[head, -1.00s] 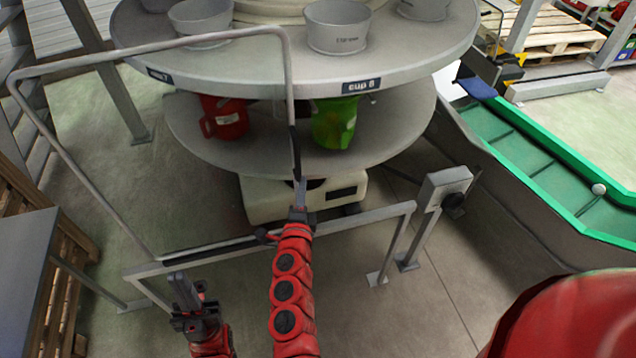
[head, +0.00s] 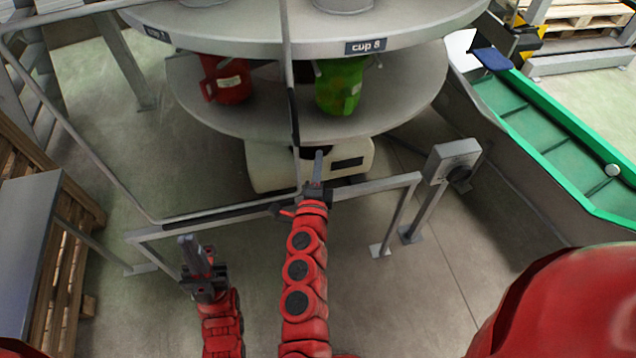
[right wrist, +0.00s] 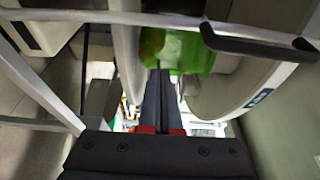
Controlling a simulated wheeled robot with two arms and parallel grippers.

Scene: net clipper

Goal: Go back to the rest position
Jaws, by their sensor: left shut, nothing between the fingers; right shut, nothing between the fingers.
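My left gripper (head: 190,247) is low at the left in the head view, its fingers together and pointing up, with nothing held. My right gripper (head: 318,158) is in the middle of the head view, shut and empty, just right of the upright of a thin grey bar frame (head: 75,125). It is in front of the white base (head: 265,165) under the round carousel (head: 205,118). The right wrist view shows its two dark fingers (right wrist: 163,75) side by side, pointing toward a blurred green container. Whether it touches the bar frame cannot be told.
A red container (head: 226,80) and a green container (head: 340,88) stand on the carousel's lower shelf. A low grey rail (head: 385,183) with a switch post (head: 452,155) crosses in front. A green conveyor (head: 530,130) is at right, a grey panel (head: 25,240) at left.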

